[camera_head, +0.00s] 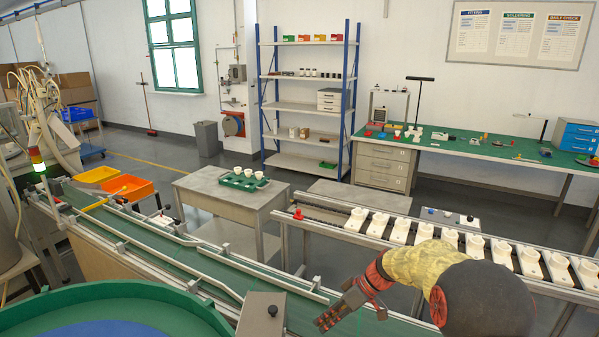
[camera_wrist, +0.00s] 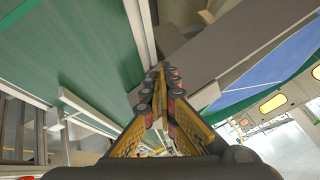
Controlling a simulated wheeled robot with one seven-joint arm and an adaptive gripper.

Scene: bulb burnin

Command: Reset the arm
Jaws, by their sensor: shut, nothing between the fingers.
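My gripper (camera_head: 328,319) is at the lower middle of the head view, at the end of my arm, which reaches in from the lower right. It hangs over the near edge of the green conveyor belt (camera_head: 213,268). In the wrist view my gripper (camera_wrist: 160,72) has its two fingers together, with nothing seen between them. The belt (camera_wrist: 75,45) runs along the left of that view.
A row of white sockets (camera_head: 450,237) lies on a rail behind my arm. A green tray (camera_head: 243,184) with white cups stands on a grey table (camera_head: 203,190). A round green-rimmed table (camera_head: 120,292) fills the lower left.

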